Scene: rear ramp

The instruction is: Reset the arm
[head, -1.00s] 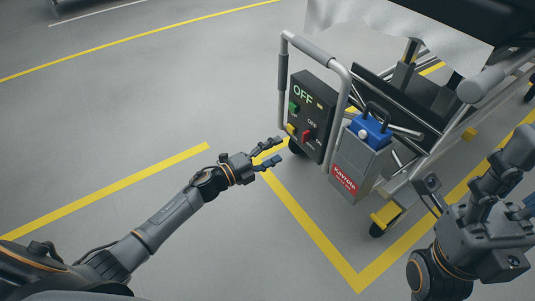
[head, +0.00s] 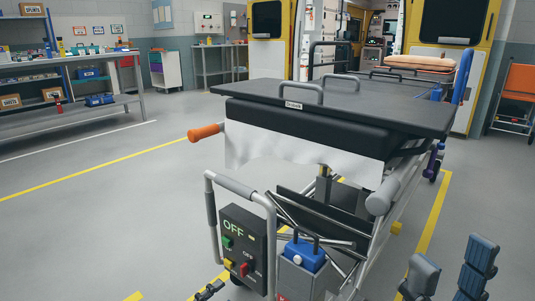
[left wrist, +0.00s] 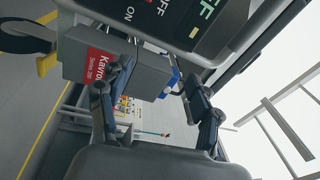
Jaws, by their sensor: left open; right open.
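My left gripper (head: 210,290) barely shows at the bottom edge of the head view, just left of the black control box (head: 243,232). In the left wrist view its two fingers (left wrist: 160,100) are spread, with nothing between them. The control box, with its lit "OFF" display and green and red switches, fills the top of that view (left wrist: 205,20). My right gripper (head: 450,275) is at the lower right of the head view, its fingers apart and empty. The rest of both arms is out of the head view.
A wheeled stretcher (head: 330,106) with a black top stands ahead, its grey tube frame around the control box. A grey box (head: 296,280) with a blue-topped unit (head: 304,252) hangs beside it. Shelving (head: 70,120) stands at the left. Floor at the left is clear.

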